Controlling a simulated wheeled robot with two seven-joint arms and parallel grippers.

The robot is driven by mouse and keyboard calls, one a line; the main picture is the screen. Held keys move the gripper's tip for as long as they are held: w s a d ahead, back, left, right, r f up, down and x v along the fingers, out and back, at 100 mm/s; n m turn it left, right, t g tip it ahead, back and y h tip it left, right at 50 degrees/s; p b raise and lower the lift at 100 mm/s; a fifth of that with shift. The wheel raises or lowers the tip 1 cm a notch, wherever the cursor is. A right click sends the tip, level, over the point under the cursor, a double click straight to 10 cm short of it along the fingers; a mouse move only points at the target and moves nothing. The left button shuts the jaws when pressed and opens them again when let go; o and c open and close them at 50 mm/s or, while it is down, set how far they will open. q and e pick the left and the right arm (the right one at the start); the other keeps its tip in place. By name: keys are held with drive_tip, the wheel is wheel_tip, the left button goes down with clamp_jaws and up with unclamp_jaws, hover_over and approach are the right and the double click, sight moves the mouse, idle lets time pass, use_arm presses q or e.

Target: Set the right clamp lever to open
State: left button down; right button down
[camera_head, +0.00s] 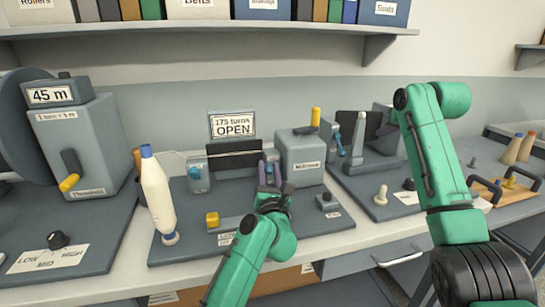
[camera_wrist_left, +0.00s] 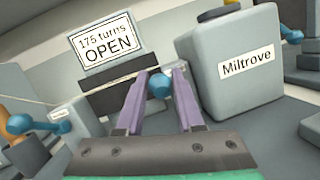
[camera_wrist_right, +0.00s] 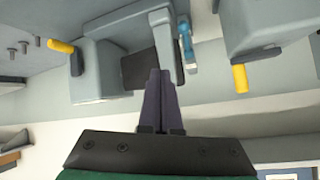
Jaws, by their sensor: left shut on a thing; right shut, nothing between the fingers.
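My left gripper (camera_head: 270,172) is at the right clamp of the middle station. In the left wrist view its purple fingers (camera_wrist_left: 160,80) are closed around the blue ball knob (camera_wrist_left: 158,86) of the right clamp lever. The gripper hides most of that clamp in the head view. A sign (camera_head: 233,125) behind reads "175 turns OPEN". The left clamp (camera_head: 198,178) has its own blue knob, also seen in the left wrist view (camera_wrist_left: 20,124). My right gripper (camera_wrist_right: 160,75) is shut and empty in the right wrist view; it is hard to make out in the head view.
A grey box labelled Miltrove (camera_head: 302,158) stands close right of the left gripper. A white bottle-shaped bobbin (camera_head: 158,195) stands at the station's left, near a yellow block (camera_head: 212,219). Another station (camera_head: 357,145) lies to the right, beside my right arm.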

drive_tip(key=s+a+r+n+g+y, duration=0.1)
drive_tip(key=s+a+r, duration=0.15)
drive_tip(key=a, duration=0.65)
drive_tip(key=s+a+r+n+g+y, duration=0.1)
drive_tip(key=s+a+r+n, duration=0.15)
drive_tip(key=a, duration=0.55)
drive_tip(key=n+g, duration=0.1)
drive_tip(key=g, duration=0.1)
hover_over(273, 170)
wheel_tip(273, 170, down, 6)
drive_tip(key=shift+f, duration=2.3)
drive_tip(key=shift+f, duration=0.1)
